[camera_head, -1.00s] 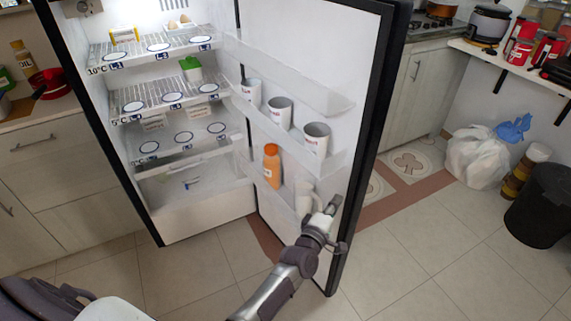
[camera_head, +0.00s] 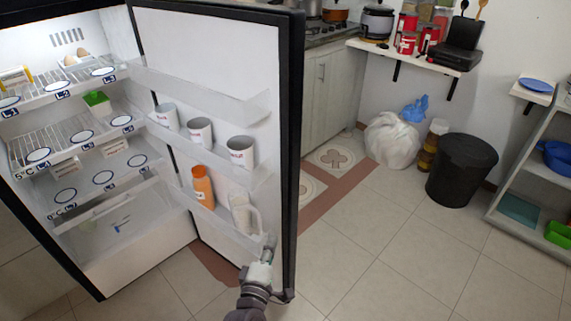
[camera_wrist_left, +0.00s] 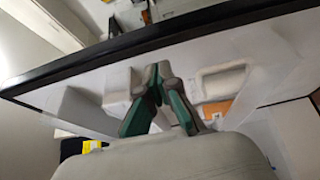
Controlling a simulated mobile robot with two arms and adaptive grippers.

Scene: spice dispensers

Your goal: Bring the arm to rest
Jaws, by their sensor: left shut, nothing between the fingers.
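My left gripper (camera_head: 265,254) is at the lower part of the open fridge door (camera_head: 215,60), near its lowest bin and free edge, beside a white jug (camera_head: 243,212). It is shut and empty. In the left wrist view, its green-lined fingers (camera_wrist_left: 155,78) come together just in front of the door bin, with the dark door edge (camera_wrist_left: 110,48) crossing above. I cannot tell whether the fingers touch the door. The left arm reaches in from the bottom of the head view. My right gripper is not in view.
The open fridge (camera_head: 80,105) fills the left side, with several white mugs (camera_head: 241,151) and an orange bottle (camera_head: 203,187) on its door. A black bin (camera_head: 461,172), white bag (camera_head: 393,140) and shelf unit (camera_head: 540,175) stand right. The tiled floor (camera_head: 400,260) between is clear.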

